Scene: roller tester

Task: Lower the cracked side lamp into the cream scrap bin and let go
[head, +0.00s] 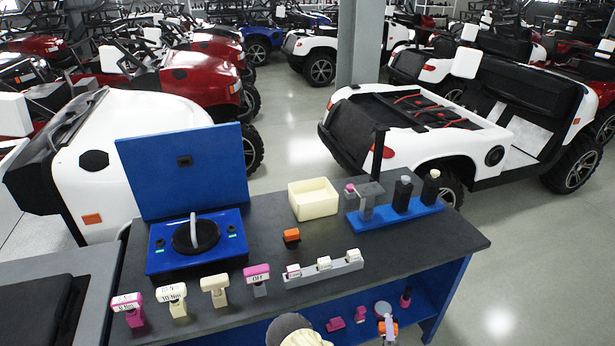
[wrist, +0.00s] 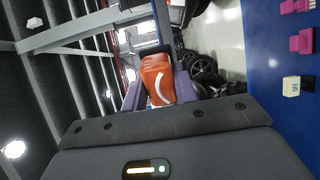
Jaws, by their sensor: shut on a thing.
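The orange side lamp (wrist: 156,74) with a white curved crack mark is between the purple fingers of my gripper (wrist: 158,88) in the wrist view. My gripper is shut on it. In the head view a small orange patch low at the front of the bench appears to be this lamp (head: 382,327), below and right of the bin. The cream scrap bin (head: 314,212) is an open square box standing on the bench top, towards the back. I see no lamp in it, though its floor is only partly visible. The bin is not in the wrist view.
A second orange block (head: 291,236) lies on the dark bench top (head: 410,249) in front of the bin. A blue stand with dark bottles (head: 403,194) is right of it. A blue roller unit (head: 196,245) is left. Labelled blocks line the front. The lower shelf holds magenta pieces.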

